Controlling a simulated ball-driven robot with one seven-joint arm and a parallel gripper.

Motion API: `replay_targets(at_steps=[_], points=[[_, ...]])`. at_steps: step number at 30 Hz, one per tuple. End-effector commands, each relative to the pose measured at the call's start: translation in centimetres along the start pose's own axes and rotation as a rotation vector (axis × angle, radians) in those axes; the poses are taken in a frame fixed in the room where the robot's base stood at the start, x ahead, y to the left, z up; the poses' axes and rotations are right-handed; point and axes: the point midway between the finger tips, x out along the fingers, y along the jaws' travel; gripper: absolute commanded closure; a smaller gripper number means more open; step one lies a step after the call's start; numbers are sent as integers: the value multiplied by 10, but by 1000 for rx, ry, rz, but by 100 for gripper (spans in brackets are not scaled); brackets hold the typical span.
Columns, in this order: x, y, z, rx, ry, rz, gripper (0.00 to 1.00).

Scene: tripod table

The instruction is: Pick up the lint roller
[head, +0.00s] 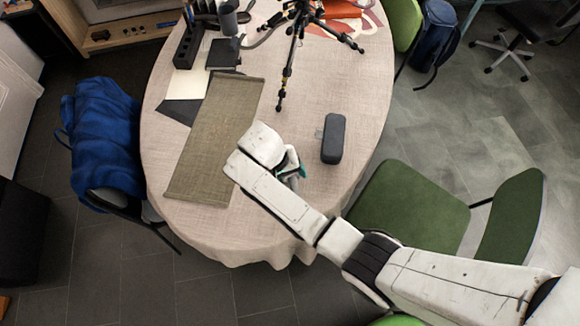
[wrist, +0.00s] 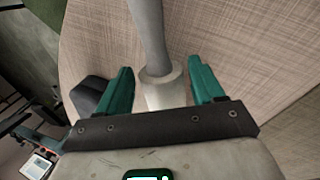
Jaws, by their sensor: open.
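The lint roller (wrist: 150,30) shows in the wrist view as a grey handle running up out of the picture, with a whitish part at its lower end. My gripper (wrist: 160,72) is open, with one green finger on each side of the whitish part and visible gaps between. In the head view my gripper (head: 291,168) is over the near part of the tablecloth, and my arm mostly hides the roller there. I cannot tell how high the fingers are above the cloth.
A dark case (head: 333,139) lies right of my gripper. A woven runner (head: 217,130) lies to its left on the round table (head: 168,90). A black tripod (head: 287,75) stands farther back. Green chairs (head: 410,207) and a blue jacket (head: 103,130) flank the table.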

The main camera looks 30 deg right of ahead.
Motion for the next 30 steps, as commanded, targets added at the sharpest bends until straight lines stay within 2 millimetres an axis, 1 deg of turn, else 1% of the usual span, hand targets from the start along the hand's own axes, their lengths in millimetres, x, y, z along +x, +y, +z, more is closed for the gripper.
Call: replay_targets(at_steps=[3, 8, 11, 23, 30], points=[[5, 0, 0, 0, -1, 1, 33], [5, 0, 0, 0, 0, 0, 33], [5, 0, 0, -1, 0, 0, 40], [4, 0, 0, -1, 1, 0, 79], [4, 0, 0, -1, 1, 0, 79]])
